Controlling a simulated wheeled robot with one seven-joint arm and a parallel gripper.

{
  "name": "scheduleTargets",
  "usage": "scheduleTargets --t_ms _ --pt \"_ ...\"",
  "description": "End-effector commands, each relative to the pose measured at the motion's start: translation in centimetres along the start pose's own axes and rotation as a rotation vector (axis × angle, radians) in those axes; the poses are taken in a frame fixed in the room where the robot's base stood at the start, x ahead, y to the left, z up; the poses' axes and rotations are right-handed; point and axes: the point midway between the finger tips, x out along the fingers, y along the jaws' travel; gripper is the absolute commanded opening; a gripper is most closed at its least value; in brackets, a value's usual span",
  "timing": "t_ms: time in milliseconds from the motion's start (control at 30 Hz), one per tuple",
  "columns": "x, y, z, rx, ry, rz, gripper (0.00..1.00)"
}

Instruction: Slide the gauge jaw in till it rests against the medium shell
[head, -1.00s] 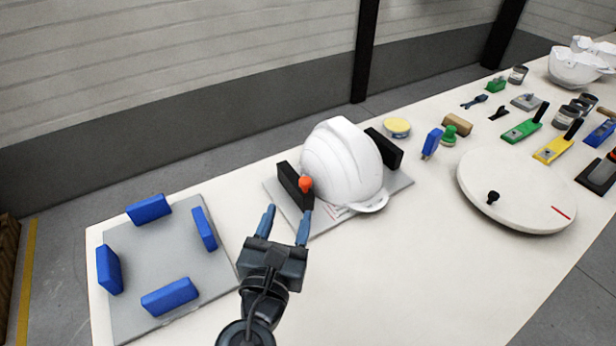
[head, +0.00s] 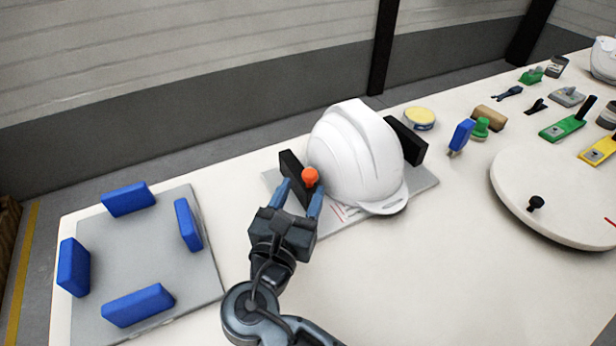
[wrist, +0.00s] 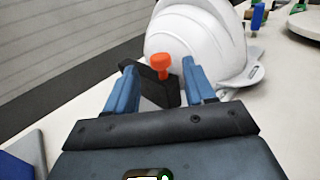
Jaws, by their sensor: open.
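The white medium shell (head: 352,155) sits on the grey gauge plate (head: 425,185) between two black jaws. The left black gauge jaw (head: 291,170) bears an orange knob (head: 310,176) and stands close to the shell's left side; whether they touch I cannot tell. The far black jaw (head: 407,140) stands behind the shell on the right. My gripper (head: 300,190) is open, with its blue fingers on either side of the orange knob. In the wrist view the knob (wrist: 161,63) shows between the fingertips, with the shell (wrist: 195,45) just behind it.
A grey plate (head: 140,250) with several blue blocks lies at the left. A white turntable (head: 560,195) with a black knob stands at the right. A yellow-topped tin (head: 420,117), a blue-handled tool (head: 461,136) and a green knob (head: 481,128) lie behind.

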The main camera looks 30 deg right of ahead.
Motion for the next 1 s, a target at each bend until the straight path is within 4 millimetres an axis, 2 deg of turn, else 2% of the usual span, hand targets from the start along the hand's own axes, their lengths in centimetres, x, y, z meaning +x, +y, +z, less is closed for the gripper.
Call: scheduleTargets --t_ms 100,300,667,1000 --pt "1.9 0.0 0.1 0.001 0.001 -0.002 0.54" --pt "3.9 0.0 0.0 0.001 0.001 0.000 0.54" --pt "4.3 0.0 0.0 0.001 0.001 0.001 0.53" --pt "4.3 0.0 0.0 0.001 0.001 0.001 0.21"
